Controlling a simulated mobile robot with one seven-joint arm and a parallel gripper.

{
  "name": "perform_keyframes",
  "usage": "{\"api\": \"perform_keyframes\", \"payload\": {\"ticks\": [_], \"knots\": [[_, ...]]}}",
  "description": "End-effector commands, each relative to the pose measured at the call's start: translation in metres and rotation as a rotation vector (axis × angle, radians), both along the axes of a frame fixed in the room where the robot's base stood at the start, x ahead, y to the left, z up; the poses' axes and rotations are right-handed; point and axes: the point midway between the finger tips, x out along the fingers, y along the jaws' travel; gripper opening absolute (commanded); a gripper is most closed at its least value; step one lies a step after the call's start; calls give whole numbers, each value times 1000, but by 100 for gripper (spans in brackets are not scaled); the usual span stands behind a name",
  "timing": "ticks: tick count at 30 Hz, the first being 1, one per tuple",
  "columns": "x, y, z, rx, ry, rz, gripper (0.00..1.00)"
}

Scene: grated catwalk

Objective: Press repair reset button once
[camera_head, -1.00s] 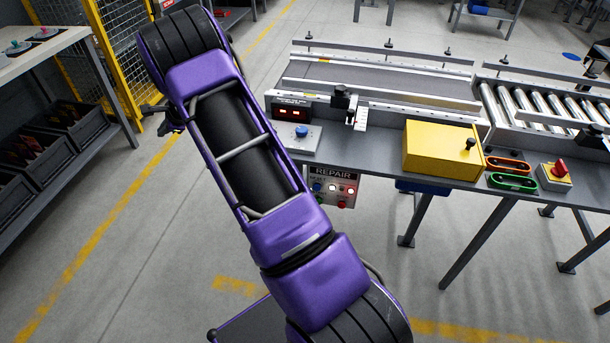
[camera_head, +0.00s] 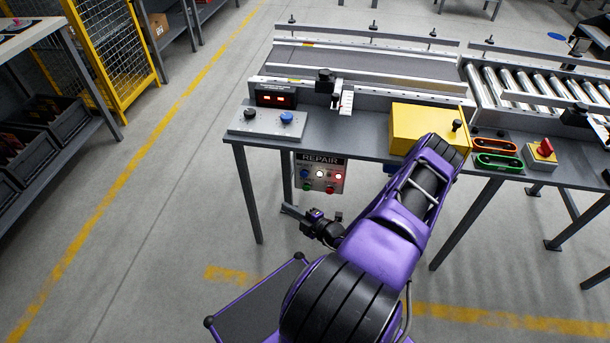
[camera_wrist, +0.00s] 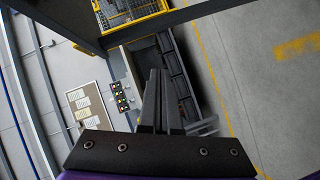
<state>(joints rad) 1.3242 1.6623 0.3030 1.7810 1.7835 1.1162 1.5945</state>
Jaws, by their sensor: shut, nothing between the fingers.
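The REPAIR panel (camera_head: 322,174) hangs below the front edge of the workbench in the head view. It has a blue button (camera_head: 306,172) at upper left, lit white and red ones beside it, and green and red ones below. Small lettering sits above the blue button but is too small to read. My gripper (camera_wrist: 159,72) is shut and empty, its two dark fingers together in the wrist view. In the head view it is small and dark, just below the panel and apart from it. The wrist view shows a panel with coloured buttons (camera_wrist: 120,97) beyond the fingers; I cannot tell whether it is the REPAIR panel.
The bench (camera_head: 365,138) carries a grey box with black and blue knobs (camera_head: 267,122), a yellow box (camera_head: 418,126), green and orange handles and a red switch (camera_head: 544,150). Bench legs stand near my arm. The floor at left is open, with shelves and yellow fencing beyond.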

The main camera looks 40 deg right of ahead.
Motion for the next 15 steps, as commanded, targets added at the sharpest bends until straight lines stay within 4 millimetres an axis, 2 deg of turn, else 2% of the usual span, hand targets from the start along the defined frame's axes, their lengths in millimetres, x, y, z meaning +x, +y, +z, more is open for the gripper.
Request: {"api": "perform_keyframes", "payload": {"ticks": [3, 6, 15], "knots": [[-14, -11, 6, 192, -52, -161, 0], [-20, -18, 10, 288, -86, -238, 0], [-23, -22, 13, 343, -109, -280, 0]]}}
